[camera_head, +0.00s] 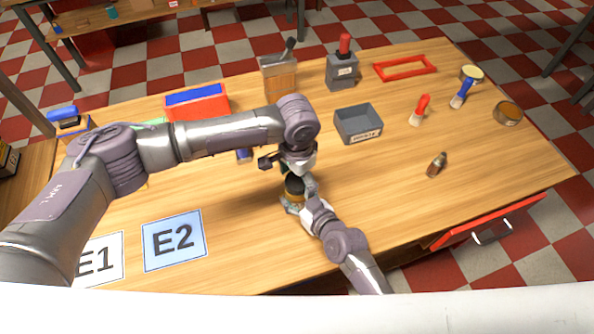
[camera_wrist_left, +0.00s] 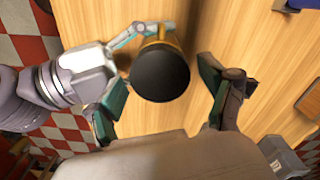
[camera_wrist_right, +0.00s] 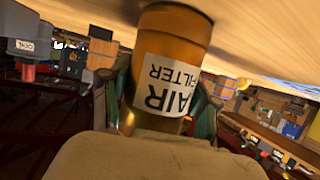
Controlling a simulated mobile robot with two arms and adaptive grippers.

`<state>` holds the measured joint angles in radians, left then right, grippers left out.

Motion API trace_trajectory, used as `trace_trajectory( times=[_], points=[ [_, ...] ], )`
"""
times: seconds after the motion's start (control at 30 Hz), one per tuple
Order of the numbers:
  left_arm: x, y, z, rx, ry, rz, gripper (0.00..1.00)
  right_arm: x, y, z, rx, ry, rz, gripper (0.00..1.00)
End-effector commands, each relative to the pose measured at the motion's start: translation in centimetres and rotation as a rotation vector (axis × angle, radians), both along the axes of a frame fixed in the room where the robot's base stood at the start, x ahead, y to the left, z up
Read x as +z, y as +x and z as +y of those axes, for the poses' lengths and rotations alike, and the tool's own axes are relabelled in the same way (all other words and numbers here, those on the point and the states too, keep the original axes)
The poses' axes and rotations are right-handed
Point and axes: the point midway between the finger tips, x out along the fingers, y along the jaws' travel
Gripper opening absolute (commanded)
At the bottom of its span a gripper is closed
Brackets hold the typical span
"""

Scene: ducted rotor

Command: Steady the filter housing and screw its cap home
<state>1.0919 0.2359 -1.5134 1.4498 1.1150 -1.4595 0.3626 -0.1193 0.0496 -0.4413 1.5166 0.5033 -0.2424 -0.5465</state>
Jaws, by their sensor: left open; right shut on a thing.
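The filter housing (camera_wrist_right: 175,40) is an amber cylinder with a white label reading AIR FILTER. In the head view only a little of the housing (camera_head: 297,197) shows between my two grippers. My left gripper (camera_head: 287,164) points down above the cap. Its open fingers show on either side of the cap in the left wrist view, apart from it.
A grey bin (camera_head: 358,124) stands behind and to the right. A red box (camera_head: 197,103) stands back left. The mats E1 (camera_head: 99,260) and E2 (camera_head: 174,240) lie front left.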

Motion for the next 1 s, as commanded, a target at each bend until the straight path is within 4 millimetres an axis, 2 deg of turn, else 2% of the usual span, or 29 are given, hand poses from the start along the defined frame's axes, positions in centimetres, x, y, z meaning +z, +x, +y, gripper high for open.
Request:
trace_trajectory(
  times=[0.27,0.63,0.83,0.87,1.0],
  points=[
    [-0.11,-0.01,0.01,-0.001,0.001,-0.001,0.82,-0.11,-0.05,-0.02,0.0,-0.002,0.001,0.0],
    [-0.08,0.0,0.01,-0.001,0.001,-0.001,0.21,-0.1,-0.05,-0.02,0.0,-0.002,0.001,0.0],
    [-0.08,0.01,0.02,-0.003,0.001,-0.001,0.2,-0.1,-0.05,-0.02,0.0,-0.002,0.001,0.0],
    [-0.08,0.01,0.02,-0.003,0.001,-0.001,0.67,-0.1,-0.05,-0.02,0.0,-0.002,0.001,0.0],
    [-0.08,0.01,0.02,-0.003,0.001,-0.001,0.9,-0.1,-0.04,-0.03,0.0,-0.002,0.001,0.0]
  ],
)
